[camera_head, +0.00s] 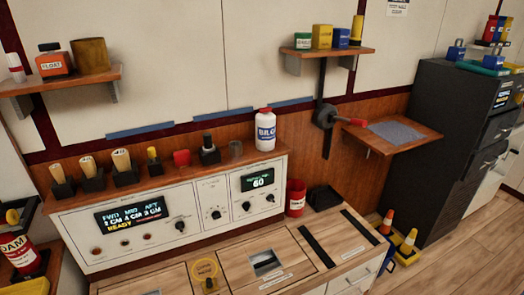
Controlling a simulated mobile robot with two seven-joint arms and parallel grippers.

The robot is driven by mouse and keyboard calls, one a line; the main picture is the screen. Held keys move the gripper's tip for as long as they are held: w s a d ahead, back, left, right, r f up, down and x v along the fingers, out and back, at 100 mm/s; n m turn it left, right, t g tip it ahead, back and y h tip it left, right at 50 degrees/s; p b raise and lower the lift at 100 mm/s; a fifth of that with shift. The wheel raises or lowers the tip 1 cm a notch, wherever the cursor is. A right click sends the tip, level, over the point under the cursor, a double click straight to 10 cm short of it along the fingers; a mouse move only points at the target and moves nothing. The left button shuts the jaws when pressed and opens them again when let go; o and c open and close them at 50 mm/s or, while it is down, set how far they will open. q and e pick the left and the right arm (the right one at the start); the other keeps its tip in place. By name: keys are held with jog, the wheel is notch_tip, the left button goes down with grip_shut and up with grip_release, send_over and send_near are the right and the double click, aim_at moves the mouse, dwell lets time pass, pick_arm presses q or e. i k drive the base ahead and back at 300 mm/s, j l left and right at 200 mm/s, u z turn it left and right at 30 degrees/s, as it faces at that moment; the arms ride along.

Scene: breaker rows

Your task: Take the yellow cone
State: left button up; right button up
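A small yellow cone (408,243) stands upright at the lower right, on or near the floor beside the dark cabinet. Just left of it and a little farther back stands an orange cone (387,222) with a pale band. The foot of the yellow cone is small and hard to make out in this view. Neither of my grippers shows in this view, so I cannot see whether they are open or shut.
The wooden-topped console (170,215) fills the middle, with its counter (290,255) left of the cones. The dark cabinet (455,150) stands right of them. A wall shelf (398,133) juts out above. Wooden floor (470,250) is open at the lower right.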

aim_at(405, 249)
jog(key=u, duration=0.6)
jog(key=z, duration=1.85)
jog(key=u, duration=0.6)
jog(key=i+l+u, duration=0.15)
jog(key=u, duration=0.2)
jog(key=l+u, duration=0.35)
jog(key=i+l+u, duration=0.1)
jog(key=l+u, duration=0.65)
jog(key=l, duration=0.65)
jog(key=k+l+u, duration=0.1)
jog(key=l+u, duration=0.15)
jog(key=l, duration=0.85)
